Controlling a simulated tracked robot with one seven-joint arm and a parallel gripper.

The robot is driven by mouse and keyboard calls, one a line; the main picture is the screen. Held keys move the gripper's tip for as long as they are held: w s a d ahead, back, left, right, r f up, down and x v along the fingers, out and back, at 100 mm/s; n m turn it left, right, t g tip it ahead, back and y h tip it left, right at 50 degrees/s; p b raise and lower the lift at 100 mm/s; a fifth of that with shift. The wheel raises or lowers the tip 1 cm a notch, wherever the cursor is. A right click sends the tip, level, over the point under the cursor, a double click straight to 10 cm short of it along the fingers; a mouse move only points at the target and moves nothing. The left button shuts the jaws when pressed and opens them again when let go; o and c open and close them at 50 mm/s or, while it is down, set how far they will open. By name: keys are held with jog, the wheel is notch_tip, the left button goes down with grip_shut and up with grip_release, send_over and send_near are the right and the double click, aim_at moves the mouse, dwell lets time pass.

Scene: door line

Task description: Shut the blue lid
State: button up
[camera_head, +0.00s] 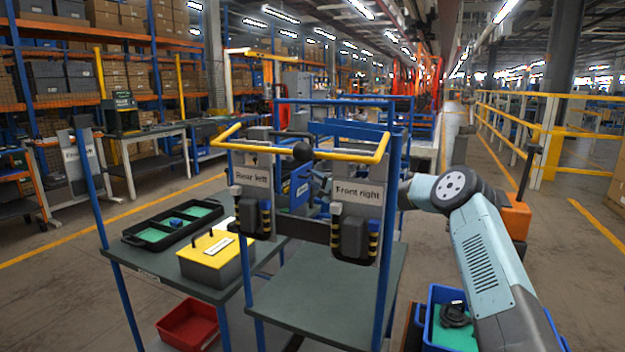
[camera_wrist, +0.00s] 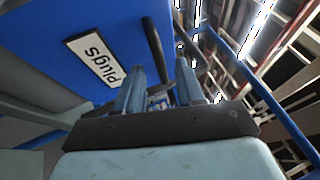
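The blue lid (camera_wrist: 90,35) fills the upper left of the wrist view. It carries a white label reading "Plugs", and its dark edge runs down toward my fingers. In the head view a blue panel (camera_head: 299,187), which looks like the same lid, stands raised between the two signs. My gripper (camera_wrist: 160,72) is open, with a gap between its two fingers. The lid's edge appears in line with this gap; I cannot tell whether a finger touches it. In the head view my gripper is mostly hidden behind the "Front right" sign (camera_head: 358,195).
A yellow-lidded box (camera_head: 215,252) and a black tray (camera_head: 150,236) are on the left bench. A red bin (camera_head: 187,324) lies below. A yellow bar (camera_head: 345,155) and blue posts frame the signs. A blue bin (camera_head: 427,325) stands at lower right. The front grey tabletop (camera_head: 318,297) is clear.

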jog(key=shift+x, duration=0.8)
jog(key=shift+c, duration=0.5)
grip_shut()
jog(key=shift+f, duration=0.1)
